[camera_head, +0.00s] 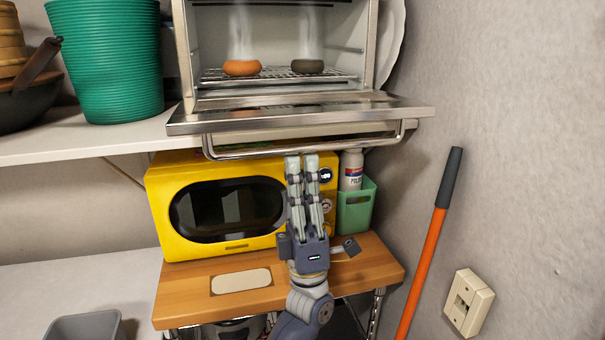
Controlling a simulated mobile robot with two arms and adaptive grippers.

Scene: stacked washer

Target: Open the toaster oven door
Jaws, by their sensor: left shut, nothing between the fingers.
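The toaster oven (183,50) stands on the upper shelf at the top of the head view. Its door (290,113) is folded down and juts out toward me, close to level. The inside shows, with two doughnut-like rings, one orange-brown (242,68) and one dark (307,66), on a wire rack, with steam above them. The door's bar handle (240,153) hangs along its front edge. My left gripper (302,160) points up with its fingers together and empty. Its tips overlap the handle's lower edge in the picture; contact cannot be told. My right gripper is not in view.
A yellow microwave (163,212) sits below on a wooden-topped cart (188,293), behind my left arm. A green caddy (355,208) with a spray can is beside it. A green basket (108,60) stands left of the oven. An orange-handled pole (424,255) leans at the right wall.

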